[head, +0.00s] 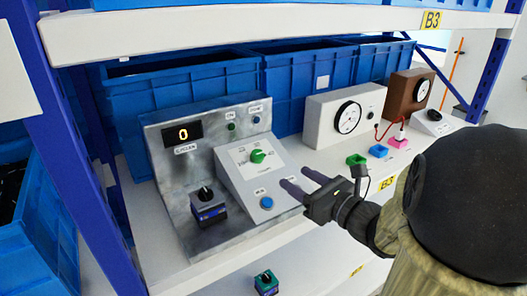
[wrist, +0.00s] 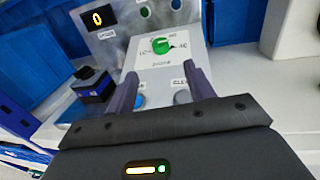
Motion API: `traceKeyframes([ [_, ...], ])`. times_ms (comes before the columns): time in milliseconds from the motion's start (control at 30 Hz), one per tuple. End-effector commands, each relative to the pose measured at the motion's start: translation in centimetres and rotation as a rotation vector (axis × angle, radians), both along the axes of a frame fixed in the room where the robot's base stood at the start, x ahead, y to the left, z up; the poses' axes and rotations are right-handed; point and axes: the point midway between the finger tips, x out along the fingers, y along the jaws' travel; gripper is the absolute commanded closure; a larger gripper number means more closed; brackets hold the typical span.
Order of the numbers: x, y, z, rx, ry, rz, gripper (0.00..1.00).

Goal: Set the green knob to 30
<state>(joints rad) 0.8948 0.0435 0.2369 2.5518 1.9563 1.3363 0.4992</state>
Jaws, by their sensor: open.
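The green knob (head: 258,156) sits on a white dial plate on the sloped face of a grey metal panel (head: 219,222). In the wrist view the green knob (wrist: 160,46) is ahead of my fingertips, near the middle between them. The scale marks around it are too small to read surely. A display (head: 183,133) on the panel reads 0. My gripper (head: 297,182) is open and empty, to the right of and below the knob, apart from it. Its two fingers (wrist: 164,82) point toward the panel in the wrist view.
A blue button (head: 266,203) is below the knob. A black-topped block (head: 208,205) stands at the panel's left. Blue bins (head: 180,102) line the back. A white gauge box (head: 341,121) and small green (head: 356,160) and blue blocks (head: 378,151) are to the right.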

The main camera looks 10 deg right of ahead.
Motion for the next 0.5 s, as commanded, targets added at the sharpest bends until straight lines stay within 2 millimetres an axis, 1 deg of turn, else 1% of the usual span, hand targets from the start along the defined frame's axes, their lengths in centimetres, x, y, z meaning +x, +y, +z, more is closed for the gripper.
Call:
traceKeyframes([
  [33, 0.6, 0.4, 0.5, 0.005, 0.004, 0.004, 0.47],
  [300, 3.7, 2.0, 0.4, 0.004, 0.005, 0.004, 0.47],
  [333, 4.2, 2.2, 0.1, 0.001, 0.003, 0.003, 0.47],
  [500, 6.9, 3.6, 0.0, 0.000, 0.001, 0.004, 0.47],
])
